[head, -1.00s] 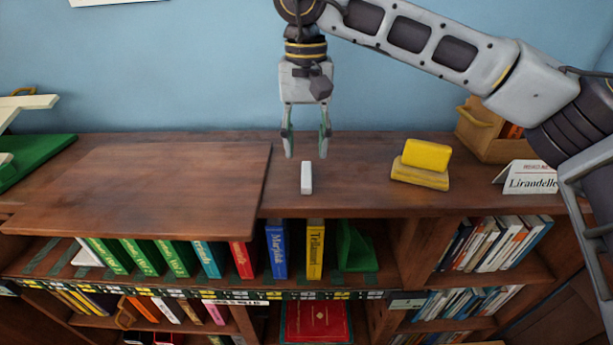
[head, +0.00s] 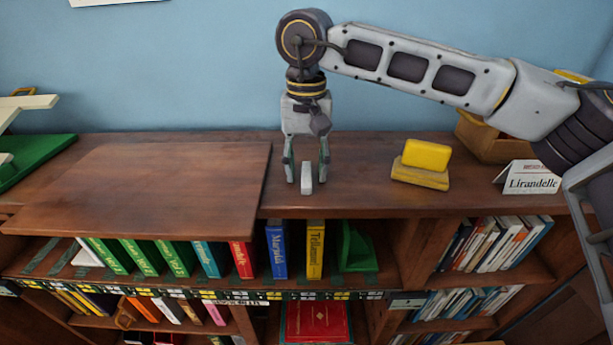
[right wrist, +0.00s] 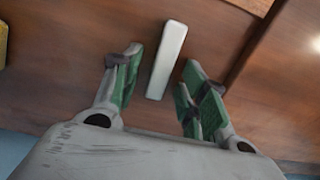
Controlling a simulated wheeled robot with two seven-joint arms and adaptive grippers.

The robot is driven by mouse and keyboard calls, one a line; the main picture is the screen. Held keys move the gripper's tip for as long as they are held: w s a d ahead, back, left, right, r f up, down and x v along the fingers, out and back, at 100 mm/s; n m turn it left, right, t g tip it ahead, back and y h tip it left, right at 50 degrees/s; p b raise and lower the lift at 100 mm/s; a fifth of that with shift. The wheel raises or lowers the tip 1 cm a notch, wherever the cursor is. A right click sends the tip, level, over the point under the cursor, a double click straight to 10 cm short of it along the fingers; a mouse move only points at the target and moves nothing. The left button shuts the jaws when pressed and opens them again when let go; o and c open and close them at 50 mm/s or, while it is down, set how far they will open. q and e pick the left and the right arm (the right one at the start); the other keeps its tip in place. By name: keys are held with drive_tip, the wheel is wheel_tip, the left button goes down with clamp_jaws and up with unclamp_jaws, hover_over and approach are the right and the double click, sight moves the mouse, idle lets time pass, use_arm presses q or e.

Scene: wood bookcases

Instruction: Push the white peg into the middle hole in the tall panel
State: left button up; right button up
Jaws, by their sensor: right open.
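The white peg (head: 307,178) is a small pale block on the top of the bookcase, to the right of the large board's edge. My right gripper (head: 306,174) points down over it, with its fingers open on either side. In the right wrist view the peg (right wrist: 166,62) lies between the two green-padded fingers, with a gap to each. I see no panel with holes in either view. My left gripper is not in view.
A large brown board (head: 140,190) covers the left part of the bookcase top (head: 360,190). A yellow block (head: 426,155) on a yellowish base, a name card (head: 531,178) and a wooden box (head: 480,135) stand to the right. Books fill the shelves below.

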sight(307, 169)
drive_tip(key=c, duration=0.9)
drive_tip(key=shift+r, duration=0.15)
wheel_tip(307, 169, up, 10)
idle(0.5)
idle(0.5)
